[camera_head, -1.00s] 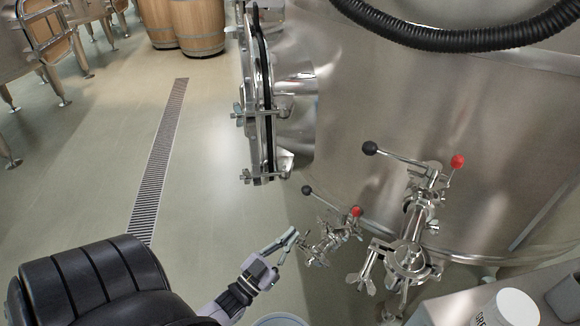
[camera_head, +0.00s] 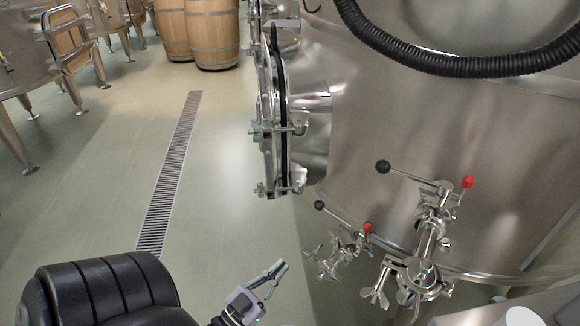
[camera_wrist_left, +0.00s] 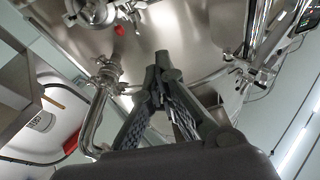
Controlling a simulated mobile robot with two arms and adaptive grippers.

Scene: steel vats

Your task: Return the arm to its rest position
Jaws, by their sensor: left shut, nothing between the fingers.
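My left gripper (camera_head: 279,268) is at the bottom middle of the head view, its grey fingers together and nothing between them. It is apart from the small steel valve (camera_head: 342,252), which has a black-knobbed and a red-knobbed handle, and lies to its left. In the left wrist view my left gripper (camera_wrist_left: 162,58) shows its two dark fingers meeting at the tips, with the vat's steel wall behind. My right gripper is not in view.
A large steel vat (camera_head: 400,120) fills the right, with a hatch door (camera_head: 272,120) standing out from it. A bigger valve (camera_head: 425,245) stands right of the small one. Wooden barrels (camera_head: 212,35) are at the back. The floor around the drain grate (camera_head: 170,175) is clear.

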